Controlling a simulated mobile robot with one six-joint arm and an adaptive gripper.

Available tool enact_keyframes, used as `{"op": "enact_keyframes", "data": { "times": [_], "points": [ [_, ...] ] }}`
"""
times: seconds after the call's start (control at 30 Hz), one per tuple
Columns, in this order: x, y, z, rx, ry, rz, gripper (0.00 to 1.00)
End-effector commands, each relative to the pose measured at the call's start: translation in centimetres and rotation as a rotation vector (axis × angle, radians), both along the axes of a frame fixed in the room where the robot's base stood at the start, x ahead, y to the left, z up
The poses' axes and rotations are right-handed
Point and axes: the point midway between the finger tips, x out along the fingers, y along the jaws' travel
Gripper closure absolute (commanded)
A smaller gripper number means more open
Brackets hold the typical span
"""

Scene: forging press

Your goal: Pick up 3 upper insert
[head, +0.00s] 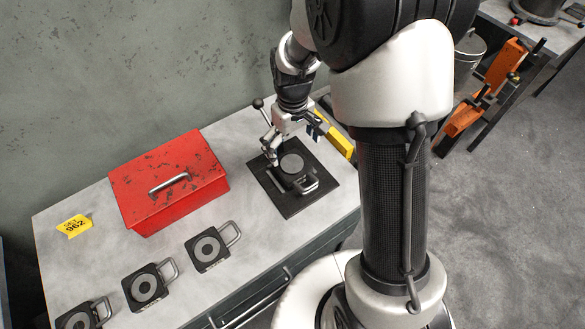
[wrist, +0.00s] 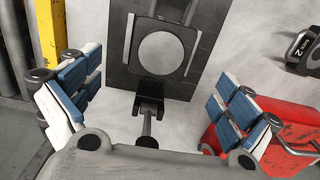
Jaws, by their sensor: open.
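Several dark square inserts with pale rings and loop handles lie in a row on the bench; three are the near one (head: 83,316), the middle one (head: 147,287) and the one nearest the mat (head: 208,250). Their numbers are unreadable in the head view. In the wrist view, a dark piece (wrist: 306,50) at the right edge shows what looks like a 2. A dark block with a grey round face (head: 292,164) and a handle sits on the black mat (head: 263,187). My gripper (head: 296,143) is open and empty above its far side; its fingers (wrist: 155,105) are spread wide.
A red toolbox (head: 170,185) with a metal handle stands left of the mat. A lever with a dark knob (head: 258,103) rises behind the mat. A yellow tag (head: 75,226) lies at the far left. Bare bench lies between toolbox and inserts.

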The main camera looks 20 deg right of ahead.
Motion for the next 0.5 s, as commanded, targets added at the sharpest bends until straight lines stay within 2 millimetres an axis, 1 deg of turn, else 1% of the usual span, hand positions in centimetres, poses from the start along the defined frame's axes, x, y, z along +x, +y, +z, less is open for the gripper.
{"op": "enact_keyframes", "data": {
  "times": [0.03, 0.1, 0.37, 0.5],
  "points": [
    [-0.1, 0.0, -1.1, 0.0, 0.003, 0.0, 0.02],
    [-0.1, 0.0, -2.0, 0.0, 0.002, 0.0, 0.02],
    [-0.1, 0.0, -3.3, 0.0, 0.0, 0.0, 0.02],
    [-0.4, 0.0, -5.2, 0.0, 0.003, 0.0, 0.02]
  ]
}}
